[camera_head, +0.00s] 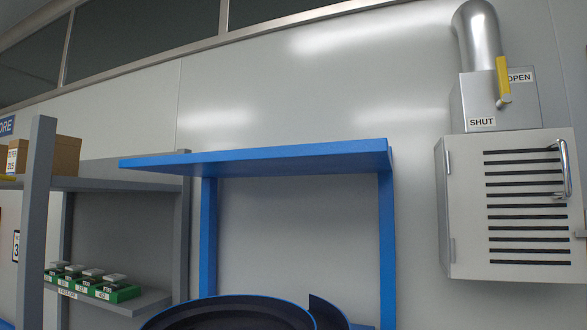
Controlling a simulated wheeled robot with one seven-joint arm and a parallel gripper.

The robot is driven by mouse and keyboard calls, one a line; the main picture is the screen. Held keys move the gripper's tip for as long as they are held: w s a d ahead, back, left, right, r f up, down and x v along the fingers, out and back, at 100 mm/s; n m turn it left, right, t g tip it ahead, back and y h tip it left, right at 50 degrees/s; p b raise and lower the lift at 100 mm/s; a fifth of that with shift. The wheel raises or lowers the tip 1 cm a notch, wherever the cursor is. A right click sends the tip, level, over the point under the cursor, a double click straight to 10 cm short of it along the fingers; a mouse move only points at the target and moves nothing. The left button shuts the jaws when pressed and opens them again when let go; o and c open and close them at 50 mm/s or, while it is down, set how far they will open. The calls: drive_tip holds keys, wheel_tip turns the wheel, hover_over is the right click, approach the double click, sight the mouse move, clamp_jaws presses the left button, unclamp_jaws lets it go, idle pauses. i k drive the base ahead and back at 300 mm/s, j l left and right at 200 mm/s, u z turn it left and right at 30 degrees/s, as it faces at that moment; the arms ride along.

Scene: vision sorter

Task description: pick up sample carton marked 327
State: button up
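Brown cardboard cartons (66,155) stand on the upper board of the grey shelf at the far left. A small white label (12,160) shows on the carton face at the picture's left edge. Its number looks like 315 or 319, but it is too small to read surely. I cannot make out a carton marked 327 in this view. My gripper is not in view.
Green boxes (121,294) with small labels stand on the lower grey board. A blue shelf frame (260,160) has a bare top. Dark round rims (230,316) show below it. A grey cabinet (460,160) with a yellow lever (503,78) hangs at right.

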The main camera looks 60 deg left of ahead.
sight(67, 149)
drive_tip(key=u, duration=2.95)
drive_tip(key=i+j, duration=0.2)
